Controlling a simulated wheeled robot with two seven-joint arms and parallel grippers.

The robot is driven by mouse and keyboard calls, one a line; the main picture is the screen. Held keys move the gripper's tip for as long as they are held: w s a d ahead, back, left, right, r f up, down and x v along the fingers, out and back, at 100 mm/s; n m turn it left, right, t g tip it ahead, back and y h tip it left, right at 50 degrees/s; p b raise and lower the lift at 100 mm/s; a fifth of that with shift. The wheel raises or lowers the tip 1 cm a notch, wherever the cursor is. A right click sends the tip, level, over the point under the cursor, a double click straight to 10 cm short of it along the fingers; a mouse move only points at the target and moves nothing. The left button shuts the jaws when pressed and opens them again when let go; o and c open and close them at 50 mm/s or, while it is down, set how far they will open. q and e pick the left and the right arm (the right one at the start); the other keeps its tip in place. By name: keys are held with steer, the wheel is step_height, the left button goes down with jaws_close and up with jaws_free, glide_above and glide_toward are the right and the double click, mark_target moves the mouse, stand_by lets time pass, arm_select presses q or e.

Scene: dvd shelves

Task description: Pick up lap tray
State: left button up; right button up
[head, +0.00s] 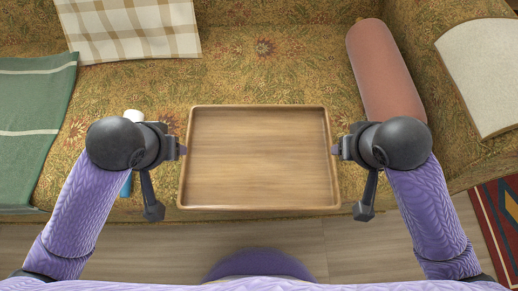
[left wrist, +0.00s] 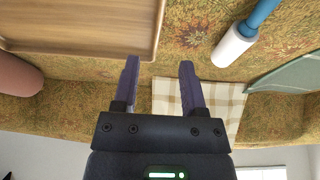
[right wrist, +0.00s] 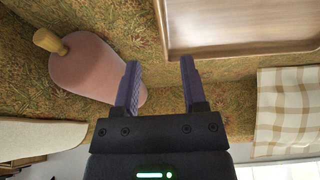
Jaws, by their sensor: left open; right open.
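The wooden lap tray (head: 260,158) lies on the sofa seat, its near edge at the seat's front edge. It is empty, with a raised rim. My left gripper (head: 183,150) is open beside the tray's left rim; my right gripper (head: 336,151) is open beside its right rim. The left wrist view shows the open left fingers (left wrist: 159,75) with nothing between them and the tray (left wrist: 90,25) beyond them. The right wrist view shows the open right fingers (right wrist: 159,75), also empty, near the tray's rim (right wrist: 235,48). I cannot tell whether any fingertip touches the rim.
A pink bolster (head: 384,72) lies right of the tray, near my right arm. A blue and white bottle (left wrist: 240,38) lies by my left gripper. A green blanket (head: 35,120) and checked cloth (head: 132,28) are left; a beige cushion (head: 485,75) is right. The patterned sofa seat (head: 265,75) is clear behind the tray.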

arm_select(q)
steer(key=x, duration=1)
steer(key=shift+s, duration=0.1)
arm_select(e)
steer(key=x, duration=1)
arm_select(q)
jaws_close()
arm_select(e)
jaws_close()
